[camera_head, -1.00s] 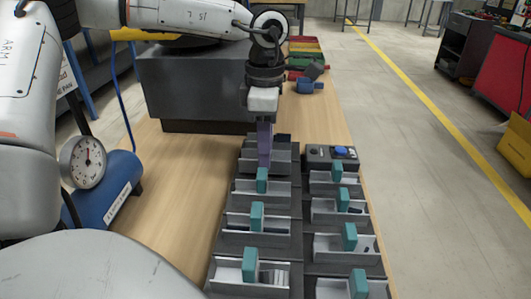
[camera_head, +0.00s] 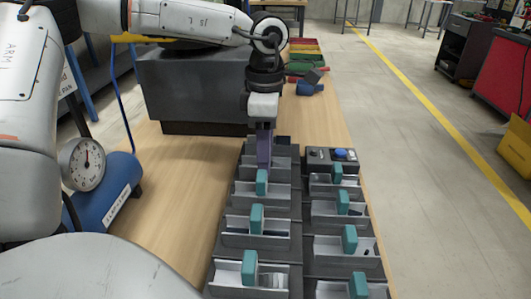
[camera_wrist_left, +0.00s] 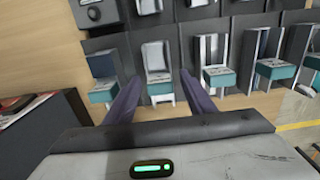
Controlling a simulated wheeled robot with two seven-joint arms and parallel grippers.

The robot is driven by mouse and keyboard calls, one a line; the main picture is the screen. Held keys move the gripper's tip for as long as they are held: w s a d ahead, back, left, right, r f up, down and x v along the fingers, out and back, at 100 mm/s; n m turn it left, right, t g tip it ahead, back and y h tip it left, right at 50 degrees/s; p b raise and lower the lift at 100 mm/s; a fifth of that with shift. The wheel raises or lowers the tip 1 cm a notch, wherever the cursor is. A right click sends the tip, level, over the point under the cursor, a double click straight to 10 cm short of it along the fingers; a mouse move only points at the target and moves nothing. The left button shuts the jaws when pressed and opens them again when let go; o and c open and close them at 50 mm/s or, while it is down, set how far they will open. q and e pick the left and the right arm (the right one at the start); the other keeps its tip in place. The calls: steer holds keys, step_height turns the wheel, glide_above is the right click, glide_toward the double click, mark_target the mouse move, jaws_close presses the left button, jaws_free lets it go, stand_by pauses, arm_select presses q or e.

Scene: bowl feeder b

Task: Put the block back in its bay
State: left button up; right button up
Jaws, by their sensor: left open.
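My left gripper (camera_head: 264,150) points down over the far end of the left row of grey bays (camera_head: 240,240). In the left wrist view its two purple fingers (camera_wrist_left: 160,92) are apart, on either side of a bay with a teal block (camera_wrist_left: 160,88). Nothing is seen clamped between them. Other teal blocks stand upright in bays of the left row (camera_head: 257,217) and the right row (camera_head: 349,238). I cannot tell which block the task means. In the head view the fingers partly hide the farthest left bay. My right gripper is not in view.
A large dark grey box (camera_head: 190,85) stands behind the bays. A blue tank with a gauge (camera_head: 82,164) is at left. A small panel with a blue button (camera_head: 340,154) heads the right row. Colored bins (camera_head: 305,57) lie at the back. Bare wood lies left of the bays.

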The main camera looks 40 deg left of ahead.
arm_select(q)
step_height(320, 180, up, 12)
steer(key=p, duration=0.1)
steer(key=shift+f, duration=0.2)
